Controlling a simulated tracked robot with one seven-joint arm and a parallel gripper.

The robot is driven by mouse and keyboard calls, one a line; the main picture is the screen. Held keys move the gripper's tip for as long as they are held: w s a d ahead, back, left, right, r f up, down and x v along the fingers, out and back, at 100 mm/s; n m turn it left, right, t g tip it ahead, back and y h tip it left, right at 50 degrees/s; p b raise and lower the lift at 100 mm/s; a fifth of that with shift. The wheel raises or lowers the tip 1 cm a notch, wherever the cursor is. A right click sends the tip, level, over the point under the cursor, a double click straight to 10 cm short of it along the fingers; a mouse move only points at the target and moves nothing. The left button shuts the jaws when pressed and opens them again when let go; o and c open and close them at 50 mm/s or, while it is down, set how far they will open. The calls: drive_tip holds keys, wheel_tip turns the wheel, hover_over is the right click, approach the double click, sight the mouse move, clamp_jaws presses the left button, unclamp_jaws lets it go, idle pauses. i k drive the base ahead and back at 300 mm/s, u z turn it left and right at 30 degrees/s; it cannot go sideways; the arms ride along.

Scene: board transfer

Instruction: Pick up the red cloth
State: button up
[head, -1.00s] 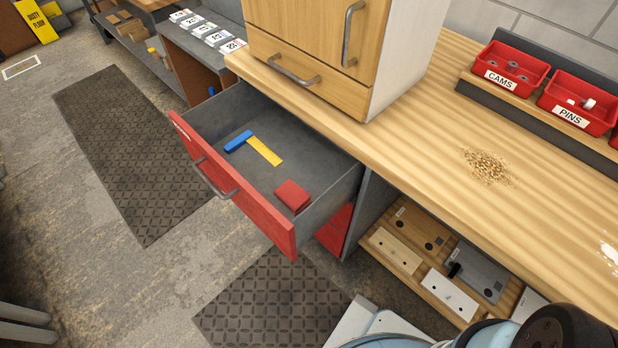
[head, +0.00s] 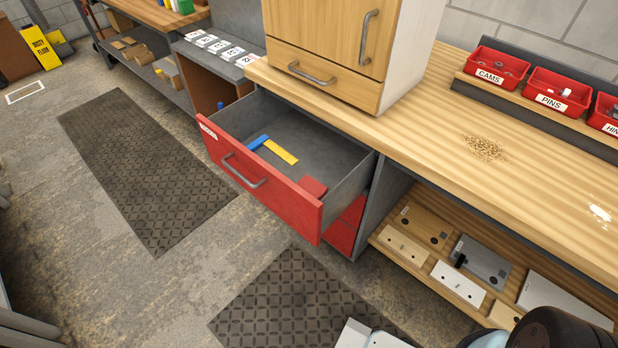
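The red cloth (head: 313,186) looks like a small folded red square. It lies inside the open drawer (head: 345,188), in the near right corner, partly hidden behind the red drawer front (head: 255,182). A blue and yellow L-shaped item (head: 278,151) lies in the same drawer, to the left of the cloth and apart from it. My gripper is not in view.
The drawer sticks out under a wooden workbench (head: 430,118). A wooden cabinet (head: 325,45) stands on the bench above it. Red bins (head: 495,70) sit at the back right, near a pile of shavings (head: 484,148). A lower shelf (head: 400,255) holds several plates. Floor mats (head: 140,165) lie in front.

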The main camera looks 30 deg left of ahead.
sight(319, 191)
drive_tip(key=u, duration=0.2)
drive_tip(key=i, duration=0.15)
drive_tip(key=u, duration=3.2)
drive_tip(key=k, duration=0.2)
drive_tip(key=z, duration=0.6)
drive_tip(key=k, duration=1)
drive_tip(key=z, duration=0.65)
drive_tip(key=i, duration=1.25)
drive_tip(key=z, duration=0.05)
